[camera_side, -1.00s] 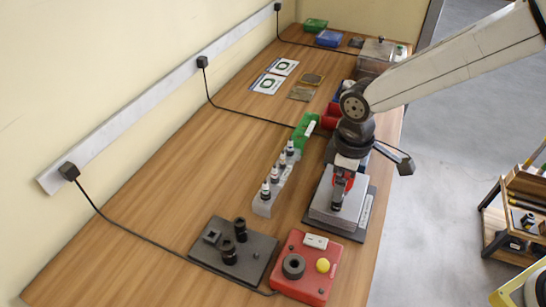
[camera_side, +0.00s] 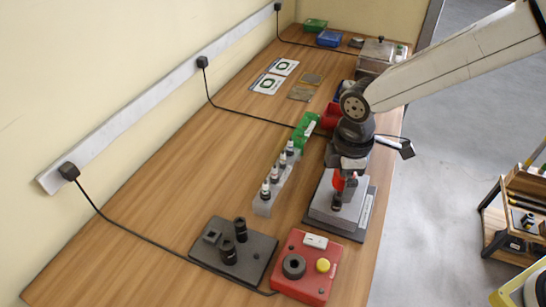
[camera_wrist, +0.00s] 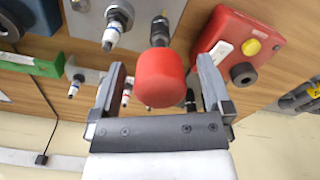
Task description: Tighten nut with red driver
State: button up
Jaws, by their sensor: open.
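The red driver (camera_side: 338,183) stands roughly upright on the grey block (camera_side: 322,212) of a dark-based fixture. Its red rounded handle (camera_wrist: 160,80) shows large in the wrist view, between the two fingers. My gripper (camera_wrist: 162,88) is open, with a clear gap between each finger and the handle. In the side view my gripper (camera_side: 350,168) is just above and around the top of the driver. The nut is not visible; the driver's lower end hides what is under it.
In front are a red box (camera_side: 308,283) with a yellow button and a dark plate (camera_side: 262,245) with black sockets. Open wood lies to the left.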

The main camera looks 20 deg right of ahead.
grip_shut()
jog(key=shift+m, duration=1)
jog(key=shift+n, duration=0.4)
